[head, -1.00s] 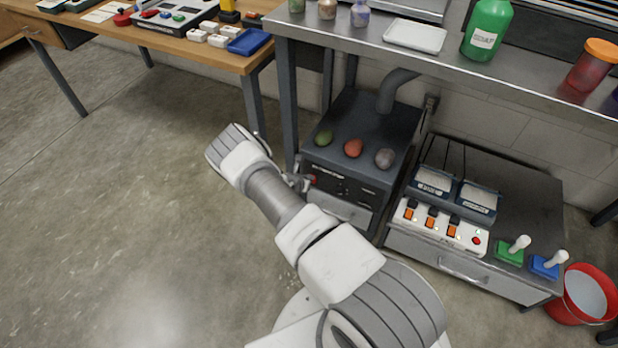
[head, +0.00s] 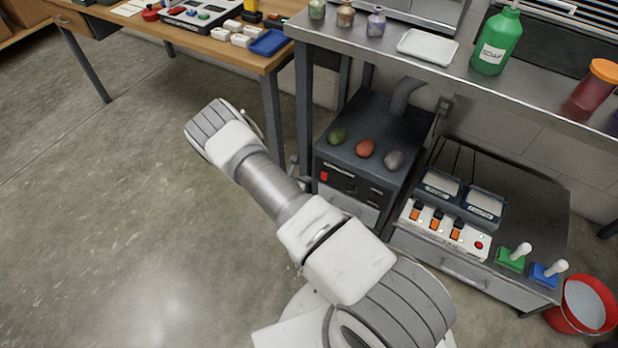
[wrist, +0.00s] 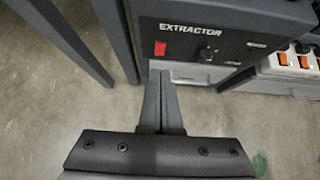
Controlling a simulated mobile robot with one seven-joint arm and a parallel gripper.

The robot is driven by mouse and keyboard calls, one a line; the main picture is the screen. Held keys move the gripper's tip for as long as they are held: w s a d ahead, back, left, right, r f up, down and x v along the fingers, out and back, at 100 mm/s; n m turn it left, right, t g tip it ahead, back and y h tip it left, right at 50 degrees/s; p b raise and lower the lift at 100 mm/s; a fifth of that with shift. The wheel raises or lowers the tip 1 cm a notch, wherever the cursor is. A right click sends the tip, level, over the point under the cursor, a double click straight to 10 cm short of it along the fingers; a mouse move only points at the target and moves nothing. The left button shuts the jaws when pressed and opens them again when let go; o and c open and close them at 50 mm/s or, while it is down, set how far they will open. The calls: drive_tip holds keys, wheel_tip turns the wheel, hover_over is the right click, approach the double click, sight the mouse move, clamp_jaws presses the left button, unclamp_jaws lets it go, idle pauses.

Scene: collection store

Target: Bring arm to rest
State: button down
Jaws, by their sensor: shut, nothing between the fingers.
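My arm reaches up and to the left over the floor in the head view, folded at its elbow. My gripper is hidden behind the arm there. In the wrist view my gripper (wrist: 162,78) shows its two dark fingers close together, with nothing between them. The fingers point toward the lower front of the dark extractor box (wrist: 225,45), which has a red switch. They look apart from it, though the gap is hard to judge.
The extractor (head: 375,130) has green, red and grey egg-shaped knobs on top. A steel bench (head: 470,75) stands above it. A cabinet (head: 440,256) bears an orange-switch strip and joysticks. A red bucket (head: 583,305) stands at right. A wooden table (head: 215,48) is behind; floor at left is clear.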

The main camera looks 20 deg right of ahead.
idle(0.5)
wheel_tip(320, 180, up, 33)
drive_tip(key=s+d+m+g, duration=0.2)
drive_tip(key=m, duration=1.2)
drive_tip(key=s+a+r+m+y, duration=0.25)
drive_tip(key=s+r+m, duration=0.45)
drive_tip(key=s+r, duration=0.65)
drive_tip(key=s+a+r+m+t+y, duration=0.1)
drive_tip(key=s+a+r+m+y, duration=0.2)
drive_tip(key=s, duration=0.4)
drive_tip(key=s+a+r+m+t+y, duration=0.1)
drive_tip(key=s+a+r+m+y, duration=0.1)
drive_tip(key=s+a+r, duration=0.35)
wheel_tip(320, 180, up, 18)
drive_tip(key=s+p, duration=0.1)
drive_tip(key=p, duration=1.8)
drive_tip(key=shift+s+f+p, duration=0.2)
drive_tip(key=shift+s+p, duration=0.05)
drive_tip(key=shift+p, duration=0.05)
